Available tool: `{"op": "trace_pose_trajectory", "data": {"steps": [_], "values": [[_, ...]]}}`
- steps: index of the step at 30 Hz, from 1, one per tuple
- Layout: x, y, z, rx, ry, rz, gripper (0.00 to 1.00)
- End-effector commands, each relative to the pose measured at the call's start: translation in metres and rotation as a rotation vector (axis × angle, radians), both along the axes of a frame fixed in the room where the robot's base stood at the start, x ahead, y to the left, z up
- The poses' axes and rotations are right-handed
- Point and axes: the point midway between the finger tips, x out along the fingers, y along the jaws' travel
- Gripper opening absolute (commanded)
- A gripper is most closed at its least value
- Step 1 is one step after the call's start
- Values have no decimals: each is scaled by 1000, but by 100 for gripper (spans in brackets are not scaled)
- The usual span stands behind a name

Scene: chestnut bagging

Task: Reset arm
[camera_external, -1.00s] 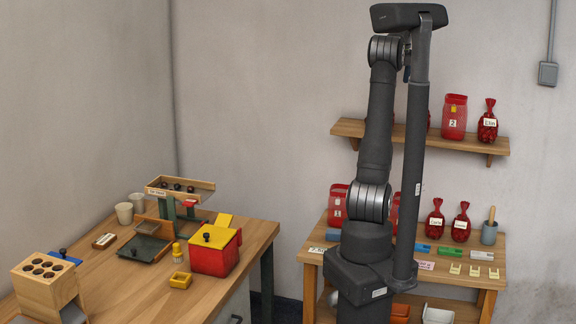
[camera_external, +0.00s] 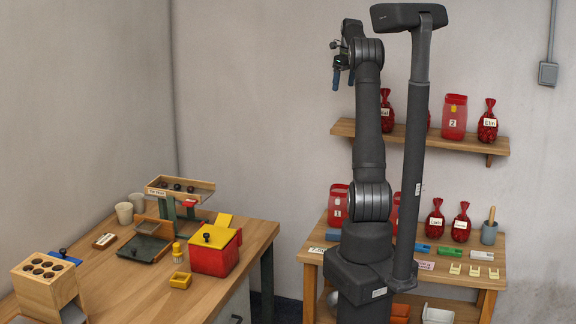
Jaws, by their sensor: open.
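My gripper (camera_external: 337,80) is high up at the left of my upright arm, in front of the bare wall. Its fingers point downward and show small and dark blue. It is open, and I see nothing between the fingers. It is well above the tables and touches nothing that I can see.
A wooden table (camera_external: 133,289) at the left bears a red box (camera_external: 214,259) with a yellow lid, a wooden chute stand (camera_external: 180,188) and a block with holes (camera_external: 45,281). Behind my arm are a wall shelf (camera_external: 345,127) and a side table (camera_external: 487,283) with red bags.

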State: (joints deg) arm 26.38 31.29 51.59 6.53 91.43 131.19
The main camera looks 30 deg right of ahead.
Motion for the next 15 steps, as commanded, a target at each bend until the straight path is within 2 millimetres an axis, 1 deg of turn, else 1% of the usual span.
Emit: {"op": "trace_pose_trajectory", "data": {"steps": [1,11,15], "values": [[6,10,-2,0,0,17,80],[37,66,-13,1,1,112,80],[49,92,-18,0,0,153,80]]}}
